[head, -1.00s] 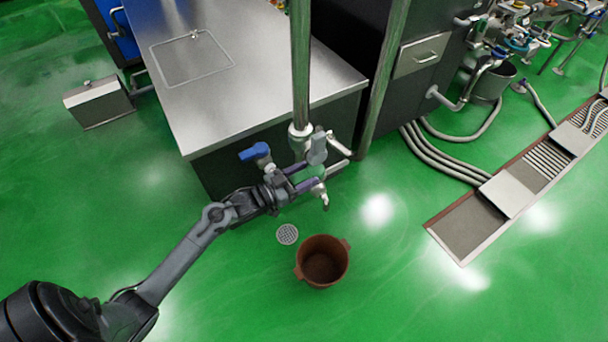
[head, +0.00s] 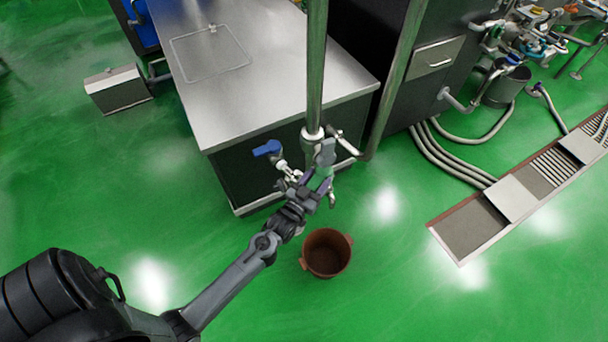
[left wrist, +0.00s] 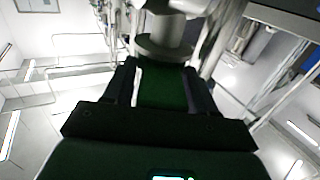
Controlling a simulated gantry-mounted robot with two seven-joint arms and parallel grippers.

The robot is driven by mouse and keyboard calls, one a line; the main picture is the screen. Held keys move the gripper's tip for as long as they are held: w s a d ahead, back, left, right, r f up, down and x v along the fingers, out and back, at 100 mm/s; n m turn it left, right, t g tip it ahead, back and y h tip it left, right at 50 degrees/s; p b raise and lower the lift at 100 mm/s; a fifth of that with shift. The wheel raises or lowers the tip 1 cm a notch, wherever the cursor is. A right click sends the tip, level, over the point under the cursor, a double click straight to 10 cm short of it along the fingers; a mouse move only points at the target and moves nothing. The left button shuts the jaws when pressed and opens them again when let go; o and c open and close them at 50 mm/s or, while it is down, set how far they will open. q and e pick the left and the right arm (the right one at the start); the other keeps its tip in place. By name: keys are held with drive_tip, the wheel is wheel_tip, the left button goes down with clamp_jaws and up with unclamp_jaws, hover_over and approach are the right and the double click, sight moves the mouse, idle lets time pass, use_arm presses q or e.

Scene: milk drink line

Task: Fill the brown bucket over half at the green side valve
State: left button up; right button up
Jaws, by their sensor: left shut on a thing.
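The brown bucket (head: 326,254) stands upright on the green floor, just below and in front of the valve. Its inside looks dark brown; I see no liquid in it. The green side valve (head: 326,172) sits low on the vertical steel pipe, with its small metal spout (head: 332,201) pointing down above the bucket's far rim. I see no stream from the spout. My left gripper (head: 321,184) is shut on the valve's green handle, which also shows between the fingers in the left wrist view (left wrist: 163,88). My right gripper is not in view.
A steel-topped cabinet (head: 250,75) stands behind the valve, with a blue-handled valve (head: 267,148) on its front. A floor drain channel (head: 475,222) and hoses (head: 450,160) lie to the right. The floor around the bucket is clear.

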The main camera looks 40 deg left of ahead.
use_arm(q)
drive_tip(key=shift+y, duration=0.3)
drive_tip(key=o, duration=1.2)
drive_tip(key=shift+p+v, duration=1.1)
drive_tip(key=shift+v, duration=4.25)
